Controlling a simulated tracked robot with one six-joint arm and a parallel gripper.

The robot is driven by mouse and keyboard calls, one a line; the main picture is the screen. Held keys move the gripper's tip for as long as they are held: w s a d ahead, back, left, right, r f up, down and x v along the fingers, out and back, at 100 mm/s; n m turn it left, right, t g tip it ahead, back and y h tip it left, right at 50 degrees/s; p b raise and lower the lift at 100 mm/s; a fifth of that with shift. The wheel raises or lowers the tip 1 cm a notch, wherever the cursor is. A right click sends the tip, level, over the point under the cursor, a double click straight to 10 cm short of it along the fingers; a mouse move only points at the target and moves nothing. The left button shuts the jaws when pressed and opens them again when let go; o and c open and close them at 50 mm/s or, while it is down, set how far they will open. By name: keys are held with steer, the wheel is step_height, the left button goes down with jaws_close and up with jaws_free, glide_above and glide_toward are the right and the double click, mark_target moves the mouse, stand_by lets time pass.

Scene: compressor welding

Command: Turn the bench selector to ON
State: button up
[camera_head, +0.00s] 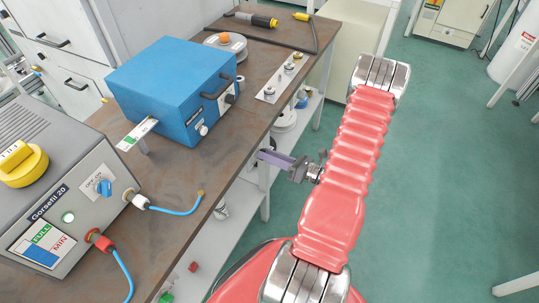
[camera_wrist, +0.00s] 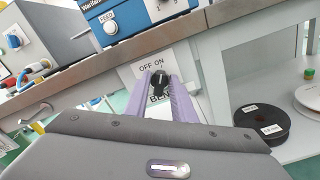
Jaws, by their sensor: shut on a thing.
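The bench selector (camera_wrist: 159,84) is a small dark knob below a white plate lettered OFF on the left and ON on the right, on the front of the bench. It shows in the wrist view; in the head view it is hidden under the bench edge. My gripper (camera_wrist: 158,76) has its two purple fingers on either side of the knob, shut on it. In the head view my gripper (camera_head: 275,157) reaches in to the bench front. Which mark the knob points at is too small to tell.
The workbench (camera_head: 180,185) carries a blue box unit (camera_head: 170,85) and a grey Gorsefil 20 unit (camera_head: 80,205) with its own blue OFF/ON knob (camera_head: 104,187). A lower shelf holds a black spool (camera_wrist: 262,124). Open green floor (camera_head: 440,180) lies to the right.

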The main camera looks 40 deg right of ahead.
steer(key=shift+d, duration=0.2)
steer(key=o, duration=0.8)
steer(key=shift+a, duration=0.1)
steer(key=v, duration=1.3)
steer(key=shift+s, duration=0.4)
